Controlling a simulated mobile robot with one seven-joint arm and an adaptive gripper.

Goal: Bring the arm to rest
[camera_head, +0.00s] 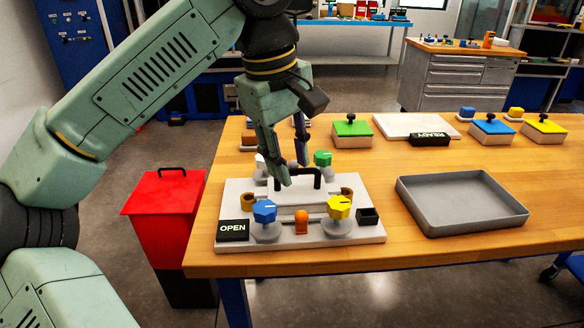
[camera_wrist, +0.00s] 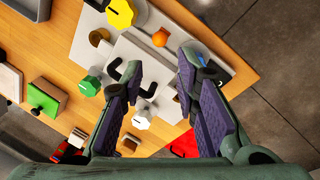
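My gripper (camera_head: 293,174) is open and hangs above the resin bath station (camera_head: 365,233) on the wooden table. In the wrist view my gripper (camera_wrist: 160,68) has its two purple-padded fingers apart with nothing held between them. The black handle (camera_head: 317,178) of the station's lid sits below the fingers. In the wrist view the left finger partly covers this handle (camera_wrist: 147,92). I cannot tell whether a finger touches it. The station carries a blue knob (camera_head: 264,211), a yellow knob (camera_head: 340,207), a green knob (camera_head: 323,158) and an orange piece (camera_head: 302,217). A sign reads OPEN (camera_head: 233,230).
An empty grey tray (camera_head: 462,225) lies right of the station. Green (camera_head: 352,128), blue (camera_head: 491,126) and yellow (camera_head: 543,125) topped blocks and a READY sign (camera_head: 430,139) stand behind. A red bin (camera_head: 168,205) stands left of the table. Bare tabletop lies at right.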

